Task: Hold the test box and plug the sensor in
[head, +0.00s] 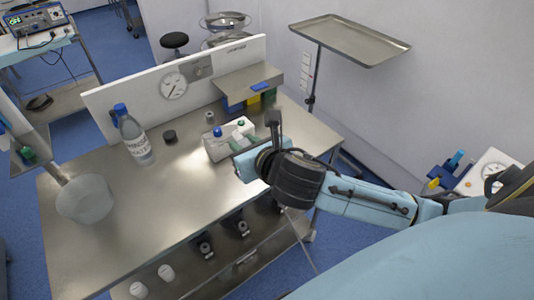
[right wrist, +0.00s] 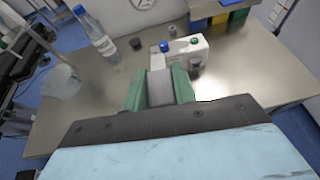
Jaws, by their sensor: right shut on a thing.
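The test box (head: 216,151) is a white box with a blue and a green knob on top, standing on the steel table. In the right wrist view the test box (right wrist: 202,47) lies just beyond my fingertips, with a dark round opening on its near face. My right gripper (head: 240,150) is at the box's near right side. In its wrist view my right gripper (right wrist: 160,88) has green fingers shut on a grey block (right wrist: 160,88), apparently the sensor. Whether this block touches the box is unclear. My left gripper is not in view.
A white back panel (head: 125,95) with a gauge and a steel shelf (head: 248,82) over coloured bins stand behind. The table's front middle is clear.

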